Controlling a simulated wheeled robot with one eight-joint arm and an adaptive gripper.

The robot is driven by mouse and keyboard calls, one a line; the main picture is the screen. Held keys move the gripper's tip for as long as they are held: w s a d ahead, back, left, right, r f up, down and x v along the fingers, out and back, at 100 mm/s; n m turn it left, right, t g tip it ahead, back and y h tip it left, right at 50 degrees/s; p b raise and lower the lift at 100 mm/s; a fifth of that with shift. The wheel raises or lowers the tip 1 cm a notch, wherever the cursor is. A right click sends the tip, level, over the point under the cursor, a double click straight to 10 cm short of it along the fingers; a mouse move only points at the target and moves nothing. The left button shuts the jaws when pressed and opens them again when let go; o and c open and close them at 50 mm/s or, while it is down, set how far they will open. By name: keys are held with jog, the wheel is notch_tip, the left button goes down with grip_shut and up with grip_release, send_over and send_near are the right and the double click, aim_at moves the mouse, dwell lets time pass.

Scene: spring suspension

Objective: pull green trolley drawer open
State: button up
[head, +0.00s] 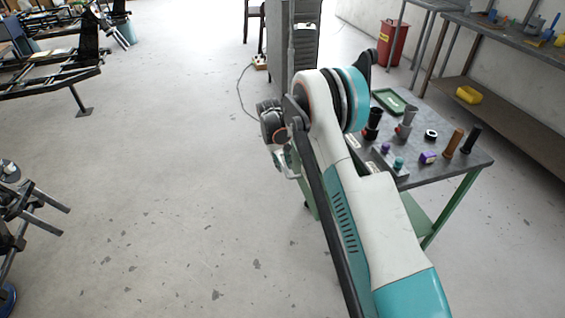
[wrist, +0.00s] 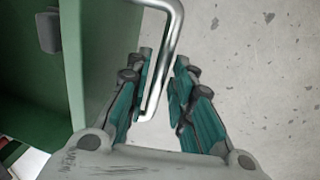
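The green trolley (head: 470,192) stands right of centre in the head view, with a dark grey top and my arm across its left side. In the wrist view its green side (wrist: 90,50) fills the left. A bent metal handle (wrist: 172,45) comes down from the top edge and runs between the fingers of my gripper (wrist: 165,60). The fingers are apart, with small gaps beside the bar; I cannot tell whether either touches it. In the head view my gripper (head: 287,165) is at the trolley's left side, partly hidden by my arm. The drawer front is not clearly visible.
Cups, small parts and a green tray (head: 388,101) stand on the trolley top. A grey cabinet (head: 292,50) stands behind, a red bin (head: 392,43) and a workbench (head: 500,35) at the right. The floor (head: 170,190) left of the trolley is clear.

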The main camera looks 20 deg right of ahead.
jog(key=shift+r, duration=0.1)
notch_tip(320, 180, up, 12)
jog(key=a, duration=0.2)
jog(key=shift+f, duration=0.2)
jog(key=shift+a, duration=0.1)
jog(key=s+d+r+t+y, duration=0.1)
jog(key=s+r+t, duration=0.2)
jog(key=s+r, duration=1.7)
jog(key=s+t+y, duration=0.1)
jog(key=s+t, duration=0.3)
jog(key=s, duration=1.8)
jog(key=shift+s+f, duration=0.4)
jog(key=shift+f, duration=0.05)
